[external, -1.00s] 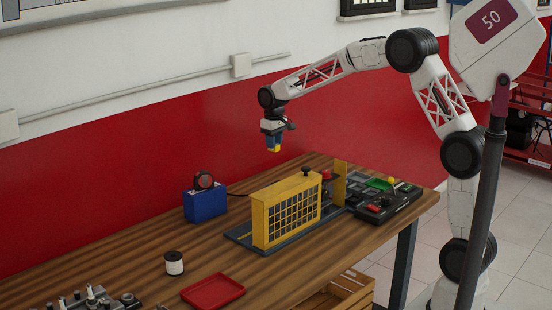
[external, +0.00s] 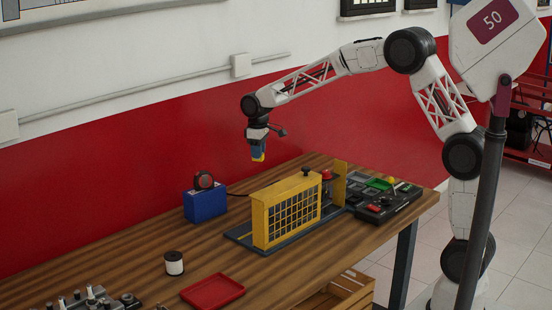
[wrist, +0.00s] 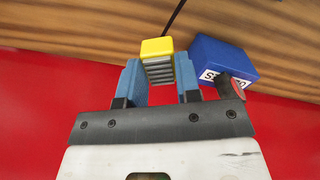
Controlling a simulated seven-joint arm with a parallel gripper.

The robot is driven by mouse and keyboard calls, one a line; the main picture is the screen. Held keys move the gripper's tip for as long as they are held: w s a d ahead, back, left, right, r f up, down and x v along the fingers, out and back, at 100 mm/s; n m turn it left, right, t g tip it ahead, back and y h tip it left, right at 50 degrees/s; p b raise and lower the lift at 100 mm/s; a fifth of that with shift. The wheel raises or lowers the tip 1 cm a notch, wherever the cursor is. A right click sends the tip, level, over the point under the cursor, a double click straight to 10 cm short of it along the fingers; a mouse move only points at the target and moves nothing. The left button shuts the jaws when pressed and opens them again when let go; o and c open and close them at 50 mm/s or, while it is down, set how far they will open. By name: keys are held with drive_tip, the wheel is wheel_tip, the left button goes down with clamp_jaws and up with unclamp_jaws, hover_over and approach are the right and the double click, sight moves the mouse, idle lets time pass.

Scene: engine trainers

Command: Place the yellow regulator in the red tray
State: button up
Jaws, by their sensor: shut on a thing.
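My gripper (wrist: 162,85) is shut on the yellow regulator (wrist: 158,48), a small block with a yellow top and grey ribbed side, held between the blue fingers in the wrist view. In the external view my gripper (external: 257,155) is high above the back of the table, with the yellow regulator a small yellow patch at its fingertips. The red tray (external: 212,291) lies flat on the table at the front, below and left of my gripper. It looks empty. It is out of the wrist view.
A blue box (external: 207,204) stands at the table's back, and also shows in the wrist view (wrist: 222,57). A yellow caged unit (external: 287,212) stands mid-table, with a black parts panel (external: 380,200) to its right. A spool (external: 174,263) stands near the tray.

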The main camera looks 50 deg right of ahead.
drive_tip(key=s+a+f+n, duration=0.1)
drive_tip(key=s+a+n, duration=0.55)
drive_tip(key=a, duration=0.35)
drive_tip(key=s+a+f+n, duration=0.1)
drive_tip(key=s+a+n, duration=0.55)
drive_tip(key=a, duration=0.35)
drive_tip(key=s+a+n, duration=0.6)
drive_tip(key=a+n, duration=0.1)
drive_tip(key=a, duration=0.2)
drive_tip(key=s+a+f+n, duration=0.3)
drive_tip(key=s, duration=0.4)
drive_tip(key=s+a+f+n, duration=0.3)
drive_tip(key=s+f+n, duration=0.1)
drive_tip(key=s, duration=0.4)
drive_tip(key=s+a+f+n, duration=0.3)
drive_tip(key=s+f+n, duration=0.1)
drive_tip(key=s, duration=0.3)
drive_tip(key=shift+s+a+f, duration=0.15)
drive_tip(key=shift+s+a, duration=0.05)
drive_tip(key=shift+a, duration=0.2)
hover_over(210, 300)
drive_tip(key=shift+f, duration=0.7)
drive_tip(key=shift+f, duration=0.1)
